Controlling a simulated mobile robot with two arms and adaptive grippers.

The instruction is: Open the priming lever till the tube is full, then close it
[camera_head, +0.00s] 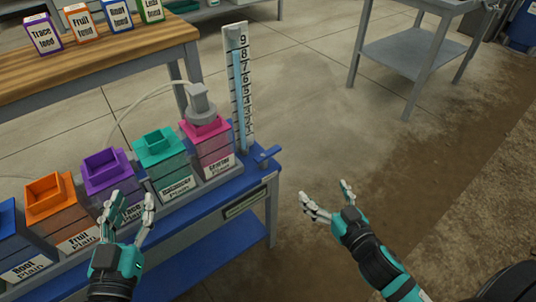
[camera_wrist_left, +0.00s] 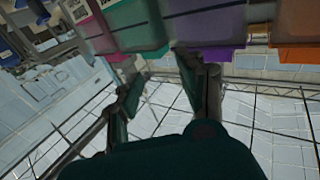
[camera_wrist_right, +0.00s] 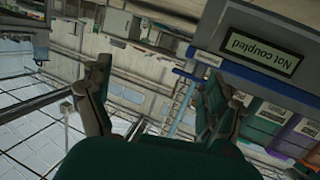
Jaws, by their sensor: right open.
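The tall measuring tube (camera_head: 238,90) with numbers on its scale stands at the right end of the blue bench. A light-blue column shows in it, reaching to near the upper numbers; the exact level is too small to read. A small blue lever (camera_head: 267,155) sits on the bench's right corner, beside the tube's foot. My right gripper (camera_head: 325,192) is open and empty, right of the bench and apart from the lever. My left gripper (camera_head: 127,213) is open and empty in front of the purple tank (camera_head: 109,175); its spread fingers also show in the left wrist view (camera_wrist_left: 158,70).
Orange (camera_head: 50,197), teal (camera_head: 161,155) and pink (camera_head: 206,145) tanks line the bench (camera_head: 222,196). A grey fitting (camera_head: 200,105) with a hose tops the pink one. A sign (camera_wrist_right: 262,45) reads "Not coupled". A wooden table (camera_head: 120,50) stands behind.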

